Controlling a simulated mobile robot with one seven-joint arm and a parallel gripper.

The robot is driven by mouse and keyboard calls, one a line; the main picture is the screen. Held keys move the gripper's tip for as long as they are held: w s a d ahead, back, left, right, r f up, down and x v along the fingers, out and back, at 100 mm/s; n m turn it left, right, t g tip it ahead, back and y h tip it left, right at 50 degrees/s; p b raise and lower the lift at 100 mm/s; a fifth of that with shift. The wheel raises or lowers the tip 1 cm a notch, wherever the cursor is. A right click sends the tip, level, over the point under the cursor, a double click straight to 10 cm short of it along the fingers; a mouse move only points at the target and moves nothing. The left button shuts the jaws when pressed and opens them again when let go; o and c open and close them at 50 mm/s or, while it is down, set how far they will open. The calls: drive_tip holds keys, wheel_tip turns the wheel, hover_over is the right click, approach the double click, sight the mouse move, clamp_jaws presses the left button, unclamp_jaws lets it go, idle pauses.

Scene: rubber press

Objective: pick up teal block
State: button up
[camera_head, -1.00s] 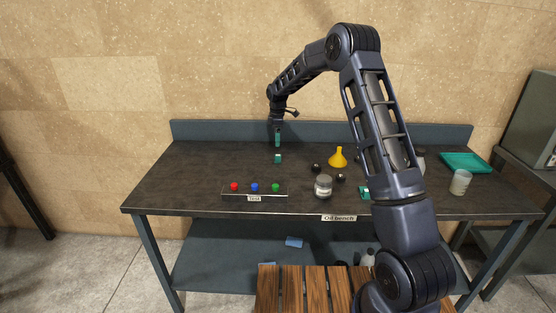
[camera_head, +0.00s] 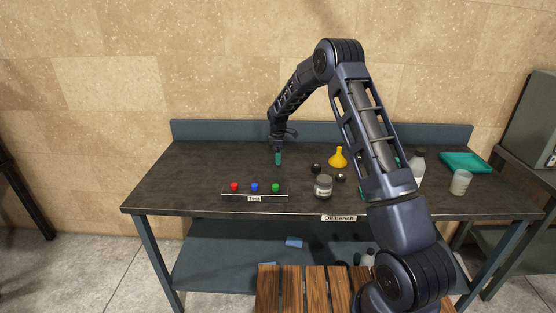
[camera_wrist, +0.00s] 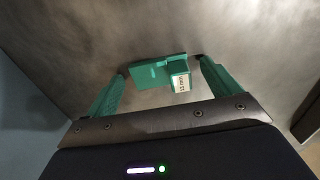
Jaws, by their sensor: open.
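The teal block (camera_wrist: 157,72) lies on the dark bench top in the wrist view, with a white label on its near piece. My gripper (camera_wrist: 161,68) is open, with one teal finger to the left of the block and one to the right. Gaps show between the fingers and the block. In the head view my gripper (camera_head: 278,159) points down at the bench, left of the yellow funnel. There the block cannot be told apart from the teal fingers.
On the bench (camera_head: 190,165) stand a button panel (camera_head: 254,197) in front, a yellow funnel (camera_head: 338,158), a grey-lidded jar (camera_head: 323,187), small dark items, a white bottle (camera_head: 418,165), a cup (camera_head: 460,183) and a teal tray (camera_head: 466,162). The bench's left side is clear.

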drive_tip(key=c, duration=1.1)
drive_tip(key=shift+r, duration=0.15)
drive_tip(key=shift+c, duration=0.2)
